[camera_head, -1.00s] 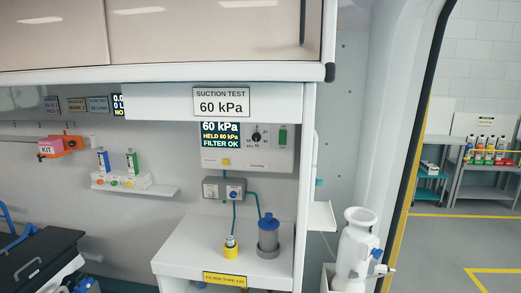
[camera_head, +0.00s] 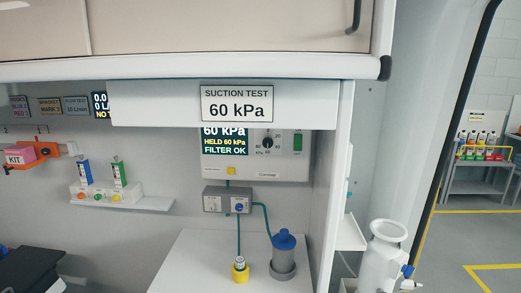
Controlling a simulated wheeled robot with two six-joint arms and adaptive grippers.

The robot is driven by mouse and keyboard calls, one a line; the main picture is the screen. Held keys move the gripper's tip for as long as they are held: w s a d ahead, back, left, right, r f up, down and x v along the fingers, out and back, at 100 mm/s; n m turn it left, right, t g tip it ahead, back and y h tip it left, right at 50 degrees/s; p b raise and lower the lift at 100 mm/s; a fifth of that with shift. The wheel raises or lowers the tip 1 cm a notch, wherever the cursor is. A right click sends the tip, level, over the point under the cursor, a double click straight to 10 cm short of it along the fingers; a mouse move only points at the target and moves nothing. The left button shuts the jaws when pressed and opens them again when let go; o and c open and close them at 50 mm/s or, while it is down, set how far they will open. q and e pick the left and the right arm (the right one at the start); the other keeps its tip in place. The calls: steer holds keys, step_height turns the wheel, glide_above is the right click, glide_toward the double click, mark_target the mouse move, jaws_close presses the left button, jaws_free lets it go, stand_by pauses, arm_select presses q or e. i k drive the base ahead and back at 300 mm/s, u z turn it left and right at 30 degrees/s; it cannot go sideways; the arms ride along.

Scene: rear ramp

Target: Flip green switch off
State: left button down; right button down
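The green switch (camera_head: 298,142) is a small upright green rocker at the right side of the white suction panel (camera_head: 214,163) on the wall. Its on or off position is too small to tell. Left of it are a black dial (camera_head: 267,143) and a dark screen (camera_head: 224,141) reading "60 kPa, HELD 60 kPa, FILTER OK". A yellow button (camera_head: 232,171) sits low on the panel. The overhanging sign board hides the panel's top edge. Neither of my grippers shows in the head view.
Below the panel are a grey socket box (camera_head: 227,200), teal hoses, a blue-capped canister (camera_head: 284,254) and a yellow-based fitting (camera_head: 240,269) on a white counter (camera_head: 200,262). A cabinet overhang (camera_head: 200,68) juts out above. A white container (camera_head: 383,255) stands at right.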

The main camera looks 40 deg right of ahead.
mark_target(297, 144)
steer(key=z, duration=0.3)
steer(key=i, duration=0.9)
steer(key=z, duration=0.6)
